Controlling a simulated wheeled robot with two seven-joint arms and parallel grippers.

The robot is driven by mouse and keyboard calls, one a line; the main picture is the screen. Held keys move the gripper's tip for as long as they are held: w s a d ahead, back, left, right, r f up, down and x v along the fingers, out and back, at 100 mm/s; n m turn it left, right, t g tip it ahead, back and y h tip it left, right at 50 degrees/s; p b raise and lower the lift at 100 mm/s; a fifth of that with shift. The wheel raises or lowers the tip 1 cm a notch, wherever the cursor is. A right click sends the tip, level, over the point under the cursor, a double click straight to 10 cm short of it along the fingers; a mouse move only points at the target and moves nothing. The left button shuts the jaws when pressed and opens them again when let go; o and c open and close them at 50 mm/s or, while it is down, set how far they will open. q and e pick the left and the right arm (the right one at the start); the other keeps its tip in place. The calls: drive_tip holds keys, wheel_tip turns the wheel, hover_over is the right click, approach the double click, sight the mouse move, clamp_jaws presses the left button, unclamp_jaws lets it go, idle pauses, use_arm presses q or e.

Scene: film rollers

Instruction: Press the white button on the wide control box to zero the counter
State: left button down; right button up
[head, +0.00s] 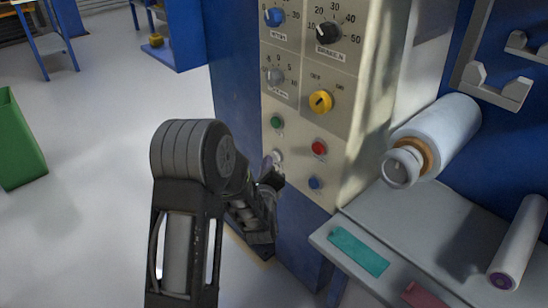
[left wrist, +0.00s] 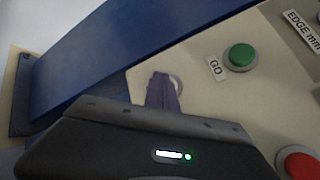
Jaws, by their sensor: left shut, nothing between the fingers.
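The wide control box (head: 335,160) is a cream panel with knobs and coloured buttons. Its white button (head: 278,156) is in the lower left of the panel, below the green button. My left gripper (head: 267,166) is shut and empty, its tip at the white button's left edge. In the left wrist view the dark fingertips (left wrist: 161,92) cover most of the white button (left wrist: 177,84), and only its right part shows. I cannot tell whether the tip touches or presses it. My right gripper is out of view.
Close by are a green button (head: 277,122), a red button (head: 319,148) and a blue button (head: 314,183). A yellow knob (head: 320,101) is above. A film roll (head: 445,130) and a grey shelf (head: 420,215) are on the right. Open floor lies left.

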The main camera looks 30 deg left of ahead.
use_arm(q)
drive_tip(key=shift+w+d, duration=0.15)
drive_tip(key=shift+w, duration=0.3)
idle(1.0)
drive_tip(key=shift+s, duration=0.1)
drive_tip(key=shift+s+a, duration=0.25)
drive_tip(key=shift+s, duration=0.45)
drive_tip(key=shift+s, duration=0.15)
drive_tip(key=s, duration=0.1)
drive_tip(key=s+a, duration=0.1)
drive_tip(key=s, duration=0.1)
drive_tip(key=s+p, duration=0.1)
drive_tip(key=shift+s+a, duration=0.25)
idle(0.7)
